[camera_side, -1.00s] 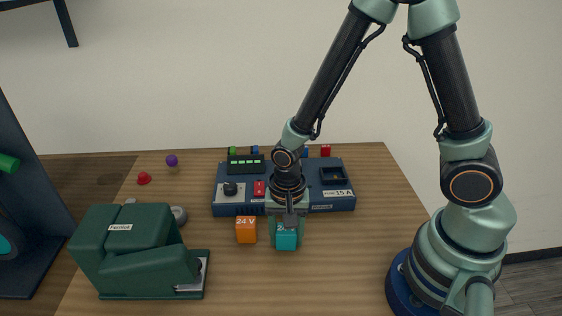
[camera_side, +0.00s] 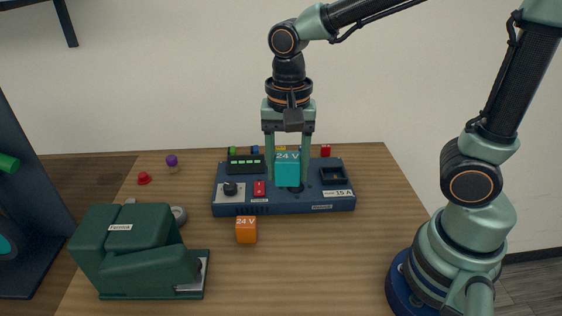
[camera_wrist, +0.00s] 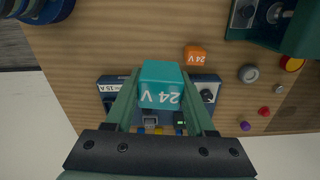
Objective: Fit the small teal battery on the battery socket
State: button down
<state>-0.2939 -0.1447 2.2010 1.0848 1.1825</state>
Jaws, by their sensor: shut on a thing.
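The small teal battery (camera_side: 287,172), marked 24 V, is between the two fingers of my gripper (camera_side: 288,178). My gripper is shut on it and holds it up off the table, upright in the side view. In the wrist view the teal battery (camera_wrist: 160,82) fills the gap between the fingers. In the side view it overlaps the middle of the blue panel (camera_side: 230,208). A dark square recess (camera_side: 332,176) is open on the panel's right part, by a 15 A label. I cannot tell for sure which part is the battery socket; the battery hides some of the panel.
An orange 24 V block (camera_side: 246,230) stands in front of the panel. A green machine (camera_side: 135,250) stands at the front left. A red piece (camera_side: 144,178) and a purple-topped piece (camera_side: 172,161) lie at the back left.

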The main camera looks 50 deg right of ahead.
jog(key=shift+r, duration=0.45)
jog(key=shift+w+d, duration=0.2)
jog(key=shift+d, duration=0.15)
jog(key=w+d+f+n, duration=0.1)
jog(key=d+f, duration=0.3)
jog(key=d, duration=0.6)
jog(key=w+d+f, duration=0.1)
jog(key=d+f, duration=0.2)
jog(key=d, duration=0.8)
jog(key=shift+w+a+f, duration=0.1)
jog(key=shift+f, duration=2.8)
jog(key=shift+f, duration=0.35)
grip_release()
